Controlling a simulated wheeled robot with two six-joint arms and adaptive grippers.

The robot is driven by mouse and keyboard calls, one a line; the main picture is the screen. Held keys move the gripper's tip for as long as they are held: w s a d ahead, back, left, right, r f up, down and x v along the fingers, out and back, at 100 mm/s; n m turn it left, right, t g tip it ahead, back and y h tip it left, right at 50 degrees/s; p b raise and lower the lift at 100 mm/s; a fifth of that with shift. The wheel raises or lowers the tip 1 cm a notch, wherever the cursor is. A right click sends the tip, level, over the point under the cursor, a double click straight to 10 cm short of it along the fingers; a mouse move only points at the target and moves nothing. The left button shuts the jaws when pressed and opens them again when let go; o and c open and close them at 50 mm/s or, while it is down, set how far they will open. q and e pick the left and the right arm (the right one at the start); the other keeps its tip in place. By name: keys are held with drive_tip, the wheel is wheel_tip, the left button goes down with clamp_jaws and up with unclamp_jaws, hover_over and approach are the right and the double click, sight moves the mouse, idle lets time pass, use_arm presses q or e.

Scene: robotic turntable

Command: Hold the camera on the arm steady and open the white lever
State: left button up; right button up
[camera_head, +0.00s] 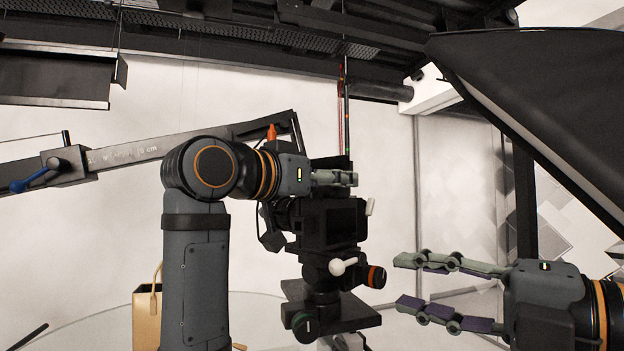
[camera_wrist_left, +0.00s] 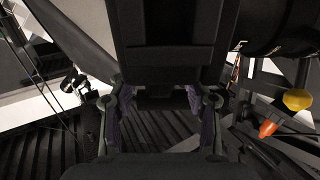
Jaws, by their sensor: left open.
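The black camera (camera_head: 333,222) is mounted on a tripod head (camera_head: 320,275) at the end of an arm, in the middle of the head view. A white lever (camera_head: 342,266) with a rounded end sticks out at the head, below the camera. My left gripper (camera_head: 352,179) is open at the top of the camera; its far finger is hidden. In the left wrist view its two fingers (camera_wrist_left: 161,104) stand apart on either side of a dark shape, and I cannot tell whether they touch it. My right gripper (camera_head: 400,282) is open and empty, to the right of the lever and apart from it.
A grey metal bar (camera_head: 140,150) with a blue-tipped knob (camera_head: 20,186) runs behind my left arm. A dark panel (camera_head: 550,90) hangs at the upper right. A tan bag (camera_head: 146,315) stands low at the left.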

use_arm(q)
drive_tip(key=shift+w+d, duration=0.25)
clamp_jaws()
idle(0.3)
